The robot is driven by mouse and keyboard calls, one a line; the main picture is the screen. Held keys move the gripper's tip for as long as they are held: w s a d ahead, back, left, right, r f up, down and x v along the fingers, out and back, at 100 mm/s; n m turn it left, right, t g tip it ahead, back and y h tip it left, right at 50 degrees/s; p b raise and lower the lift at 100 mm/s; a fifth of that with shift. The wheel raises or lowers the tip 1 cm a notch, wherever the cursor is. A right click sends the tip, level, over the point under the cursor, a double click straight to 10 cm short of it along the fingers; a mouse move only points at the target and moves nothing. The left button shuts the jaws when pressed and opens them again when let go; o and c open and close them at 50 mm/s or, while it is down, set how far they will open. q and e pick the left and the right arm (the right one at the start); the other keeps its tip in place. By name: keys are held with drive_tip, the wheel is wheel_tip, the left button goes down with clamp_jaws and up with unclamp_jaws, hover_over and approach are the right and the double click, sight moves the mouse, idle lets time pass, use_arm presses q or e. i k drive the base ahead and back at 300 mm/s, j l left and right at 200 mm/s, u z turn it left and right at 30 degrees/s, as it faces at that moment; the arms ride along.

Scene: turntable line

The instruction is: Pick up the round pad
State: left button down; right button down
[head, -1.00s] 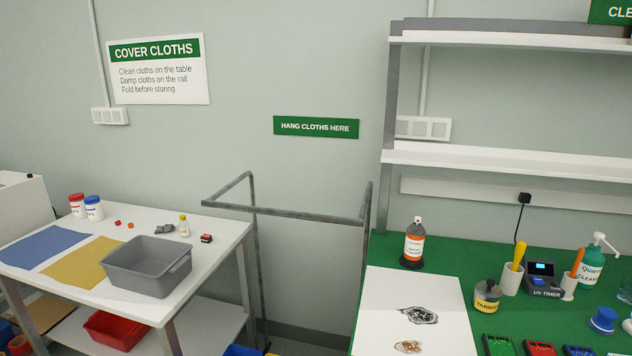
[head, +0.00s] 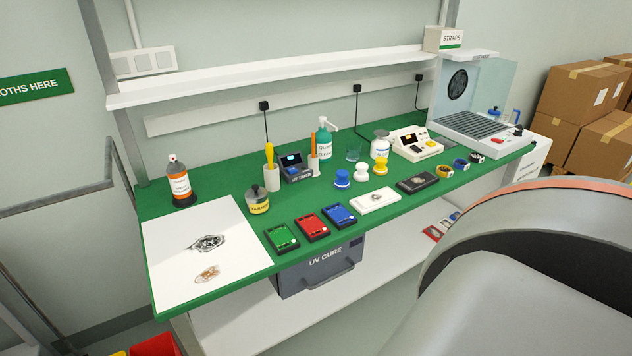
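I cannot make out a thing that is clearly the round pad. On the green-topped bench (head: 215,172), small rounded knob-shaped pieces stand near the middle, among them a blue one (head: 342,179); I cannot tell whether any of them is a pad. Neither of my grippers is in view.
Green (head: 281,238), red (head: 311,227) and blue (head: 339,215) trays line the front edge. A slatted machine (head: 470,125) stands at the right end. A large grey rounded form fills the lower right.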

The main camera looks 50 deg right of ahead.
sight(381, 169)
drive_tip(key=z, duration=1.9)
